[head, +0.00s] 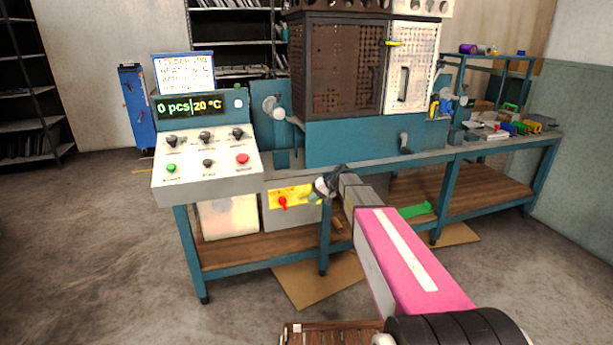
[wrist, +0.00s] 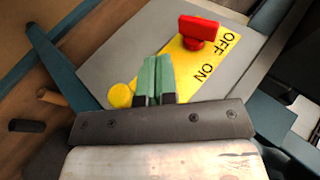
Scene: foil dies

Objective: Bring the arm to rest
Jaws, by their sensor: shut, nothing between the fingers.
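My gripper (head: 322,188) is held out over the front edge of the blue workbench, at the end of my pink-sleeved arm. In the wrist view its green fingertips (wrist: 156,62) are shut together and hold nothing. They are in front of a yellow plate (wrist: 188,72) marked OFF and ON, on a grey box (wrist: 115,65). A red switch handle (wrist: 200,30) is on the plate, beyond the fingertips and apart from them in the picture. In the head view the red switch (head: 283,203) is left of and below my gripper.
A control panel (head: 205,160) with knobs and buttons stands at the left; its display reads 0 pcs and 20 °C. Small coloured parts lie at the bench's right end. The floor at left (head: 80,240) is clear.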

